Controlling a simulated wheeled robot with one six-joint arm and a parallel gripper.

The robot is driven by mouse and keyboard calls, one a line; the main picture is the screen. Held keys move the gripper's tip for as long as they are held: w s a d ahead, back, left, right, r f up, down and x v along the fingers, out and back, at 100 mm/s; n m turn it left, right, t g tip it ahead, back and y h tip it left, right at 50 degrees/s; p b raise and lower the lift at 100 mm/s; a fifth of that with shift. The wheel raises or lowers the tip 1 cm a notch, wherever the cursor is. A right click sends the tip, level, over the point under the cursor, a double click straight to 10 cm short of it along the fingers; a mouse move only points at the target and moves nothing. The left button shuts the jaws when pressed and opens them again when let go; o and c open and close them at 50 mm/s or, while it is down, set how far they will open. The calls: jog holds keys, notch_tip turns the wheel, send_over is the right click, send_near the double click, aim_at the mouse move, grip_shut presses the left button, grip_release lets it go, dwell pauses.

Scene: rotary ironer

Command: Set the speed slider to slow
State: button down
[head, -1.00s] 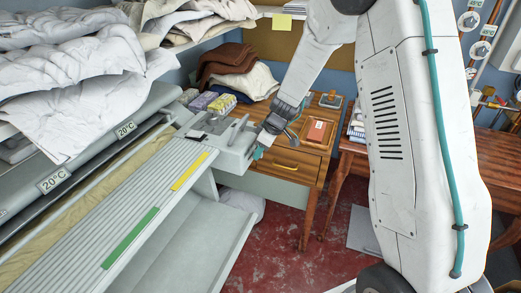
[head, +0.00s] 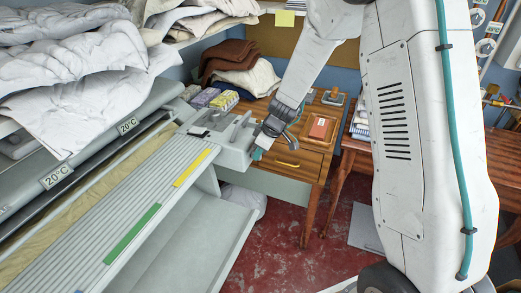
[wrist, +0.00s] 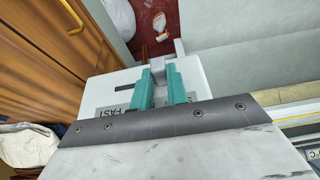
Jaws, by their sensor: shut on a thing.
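The ironer's pale grey control box (head: 236,140) stands at the right end of the machine in the head view. My gripper (head: 257,154) is at its right side, its fingers small and partly hidden there. In the wrist view my gripper's teal fingers (wrist: 161,88) are shut on the grey slider knob (wrist: 157,66), which shows between and beyond them. A dark slot (wrist: 125,87) runs left of the fingers on the white panel. A label reading FAST (wrist: 117,111) sits at the lower left, partly covered by my gripper. The SLOW marking is not readable.
Small patterned packs (head: 222,101) sit behind the control box. The ironer's ribbed feed table (head: 120,205) extends left. Red floor (head: 290,250) is open below.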

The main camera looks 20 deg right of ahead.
jog(key=c, duration=1.4)
grip_release()
jog(key=shift+s+a, duration=0.15)
jog(key=shift+a, duration=0.05)
jog(key=shift+o, duration=0.2)
jog(key=shift+d, duration=0.1)
jog(key=shift+d+r, duration=0.1)
jog(key=shift+r, duration=0.2)
jog(key=v, duration=0.7)
